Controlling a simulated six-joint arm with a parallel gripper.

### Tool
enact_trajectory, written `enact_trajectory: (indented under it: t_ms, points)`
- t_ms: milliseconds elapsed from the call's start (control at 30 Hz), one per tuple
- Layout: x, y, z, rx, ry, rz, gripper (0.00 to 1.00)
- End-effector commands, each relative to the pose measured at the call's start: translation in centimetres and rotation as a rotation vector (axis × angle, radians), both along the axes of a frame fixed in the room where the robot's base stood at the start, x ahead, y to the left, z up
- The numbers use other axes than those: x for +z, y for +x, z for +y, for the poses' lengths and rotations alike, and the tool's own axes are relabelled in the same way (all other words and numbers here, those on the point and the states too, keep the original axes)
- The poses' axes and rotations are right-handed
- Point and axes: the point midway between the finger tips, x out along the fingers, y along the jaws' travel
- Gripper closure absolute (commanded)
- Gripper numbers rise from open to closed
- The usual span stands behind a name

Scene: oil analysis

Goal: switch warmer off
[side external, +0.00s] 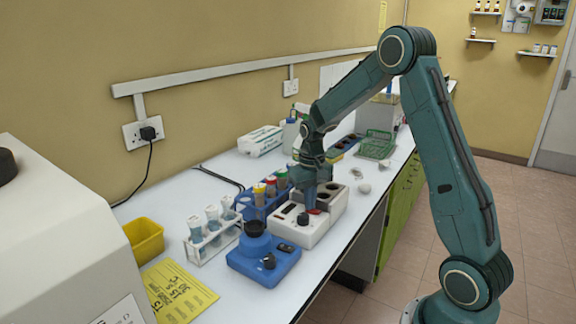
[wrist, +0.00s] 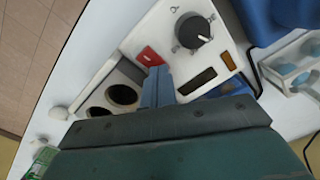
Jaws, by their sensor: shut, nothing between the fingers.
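The warmer (side external: 312,233) is a white box on the bench with dark round wells at its far end. It also shows in the wrist view (wrist: 160,30). On its top are a red switch (wrist: 149,57), a black dial knob (wrist: 193,31) and dark display windows (wrist: 197,81). In the side view the red switch (side external: 315,211) is partly hidden by my gripper. My gripper (wrist: 160,70) is shut and empty, pointing down with its fingertips right beside the red switch. I cannot tell whether they touch it, or which way the switch is set.
A blue mixer (side external: 265,260) stands close in front of the warmer. Tubes with coloured caps stand in a blue rack (side external: 257,208) behind it. A white tube rack (side external: 212,243), a yellow bin (side external: 146,238) and a yellow sheet (side external: 178,292) are at left. A green rack (side external: 376,146) is farther back.

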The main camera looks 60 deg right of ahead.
Motion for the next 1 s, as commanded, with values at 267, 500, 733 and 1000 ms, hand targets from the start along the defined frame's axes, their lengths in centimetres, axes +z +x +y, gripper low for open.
enact_trajectory:
  t_ms: [267,500,733,1000]
  points:
    - [1.1,0.0,0.0,0.000,0.001,0.002,1.00]
    - [2.5,0.0,0.0,0.000,0.000,0.001,1.00]
    - [3.8,0.0,0.0,0.000,0.000,0.001,1.00]
    - [5.3,0.0,0.0,0.000,0.001,0.002,1.00]
